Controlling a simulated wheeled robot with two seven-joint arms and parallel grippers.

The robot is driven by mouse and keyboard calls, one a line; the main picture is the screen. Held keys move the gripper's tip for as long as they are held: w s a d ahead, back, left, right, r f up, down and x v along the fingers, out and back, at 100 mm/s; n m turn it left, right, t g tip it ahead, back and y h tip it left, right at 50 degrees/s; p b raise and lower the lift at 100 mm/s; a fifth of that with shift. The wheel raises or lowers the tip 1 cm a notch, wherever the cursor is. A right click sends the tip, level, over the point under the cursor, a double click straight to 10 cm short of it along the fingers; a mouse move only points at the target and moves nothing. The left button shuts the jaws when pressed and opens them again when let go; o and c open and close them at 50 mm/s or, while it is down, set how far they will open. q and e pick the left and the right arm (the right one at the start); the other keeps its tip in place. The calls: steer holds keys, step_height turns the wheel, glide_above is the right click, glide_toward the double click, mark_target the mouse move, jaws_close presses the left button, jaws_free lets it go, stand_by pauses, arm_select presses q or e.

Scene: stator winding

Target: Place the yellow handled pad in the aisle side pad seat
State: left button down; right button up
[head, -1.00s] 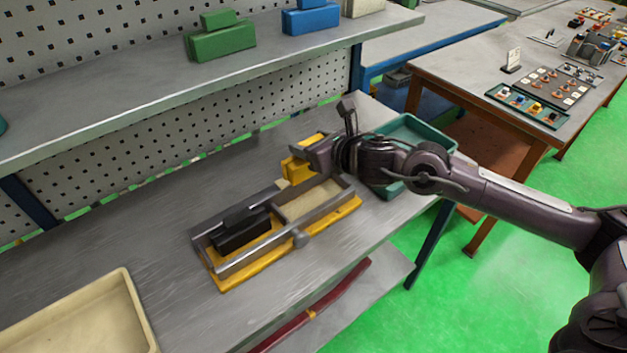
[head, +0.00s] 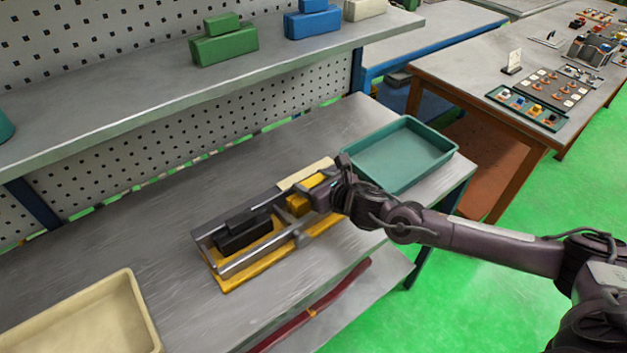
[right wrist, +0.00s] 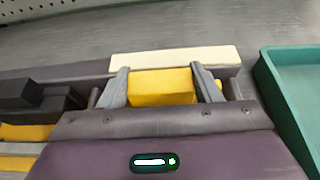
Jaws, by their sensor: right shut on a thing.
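The yellow handled pad (head: 298,205) is between the fingers of my right gripper (head: 315,195), at the right-hand seat of the fixture. In the right wrist view the pad (right wrist: 162,87) sits between the two grey fingers (right wrist: 165,88). My gripper and arm hide much of this seat, and I cannot tell whether the pad touches its floor. The fixture has a grey frame (head: 240,262) on a yellow base (head: 245,276). A black handled pad (head: 243,232) sits in its left-hand seat and also shows in the right wrist view (right wrist: 35,98). My left gripper is out of view.
A cream strip (head: 305,173) lies along the fixture's back side. A teal tray (head: 400,155) stands to the right, a cream tray (head: 128,300) at the front left. Green (head: 224,44) and blue (head: 312,22) handled blocks stand on the shelf above. Bench left of the fixture is clear.

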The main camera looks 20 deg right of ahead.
steer(key=shift+f, duration=0.15)
steer(key=o, duration=1.3)
steer(key=shift+r, duration=0.25)
steer(key=b+v, duration=0.2)
steer(key=v, duration=1)
steer(key=shift+f+b, duration=0.1)
steer(key=shift+b, duration=0.2)
